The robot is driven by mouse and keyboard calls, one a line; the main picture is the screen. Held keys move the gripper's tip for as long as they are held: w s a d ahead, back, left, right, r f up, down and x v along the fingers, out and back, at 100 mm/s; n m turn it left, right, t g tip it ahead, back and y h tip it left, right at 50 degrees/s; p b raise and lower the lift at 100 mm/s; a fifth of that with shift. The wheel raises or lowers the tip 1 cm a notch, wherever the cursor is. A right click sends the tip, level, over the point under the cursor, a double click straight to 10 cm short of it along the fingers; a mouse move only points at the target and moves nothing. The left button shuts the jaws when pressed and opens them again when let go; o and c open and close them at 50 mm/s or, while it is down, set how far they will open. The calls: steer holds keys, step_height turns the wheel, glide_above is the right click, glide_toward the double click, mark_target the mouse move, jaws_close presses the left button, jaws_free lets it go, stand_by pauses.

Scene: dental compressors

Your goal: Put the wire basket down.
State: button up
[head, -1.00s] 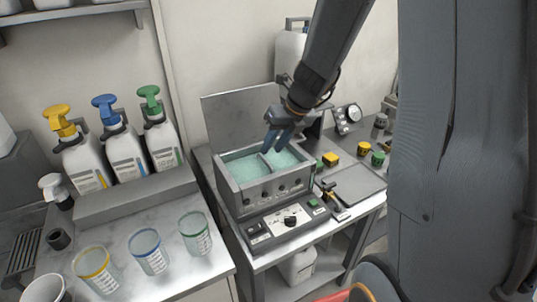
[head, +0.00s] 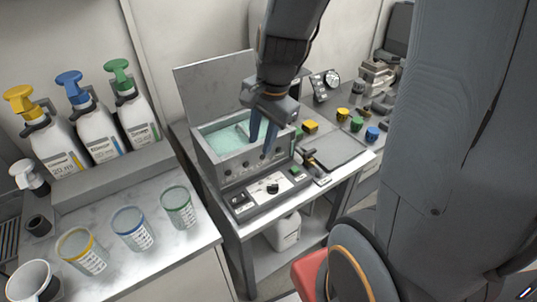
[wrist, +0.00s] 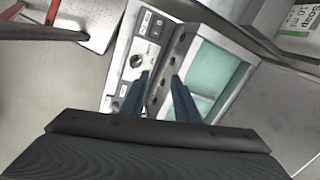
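I cannot make out a wire basket in any frame. My gripper (head: 262,141) hangs with its two blue fingers pointing down at the front right of the bath unit (head: 226,173). The bath is a grey metal box with pale green liquid (head: 222,139) and a raised lid behind. The wrist view shows the fingers (wrist: 160,98) apart with nothing visible between them, over the bath's front edge and control panel (wrist: 140,58). The liquid (wrist: 214,76) also shows there, with a grey divider partly hidden by a finger.
Several pump bottles (head: 97,129) stand on a ledge at left, with marked cups (head: 133,230) in front. Right of the bath lie a flat grey tray (head: 335,150) and small coloured jars (head: 311,127). A white container (head: 286,231) stands on the shelf below.

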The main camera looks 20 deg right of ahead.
steer(key=s+n, duration=0.2)
steer(key=n, duration=0.2)
steer(key=s+n, duration=0.2)
steer(key=n, duration=0.2)
steer(key=s+f+n+h, duration=0.1)
steer(key=n, duration=0.4)
steer(key=shift+s+a, duration=0.2)
steer(key=shift+s, duration=0.2)
steer(key=shift+f, duration=0.1)
step_height(320, 180, down, 3)
steer(key=b, duration=0.3)
steer(key=shift+f+g, duration=0.15)
steer(key=shift+g, duration=0.25)
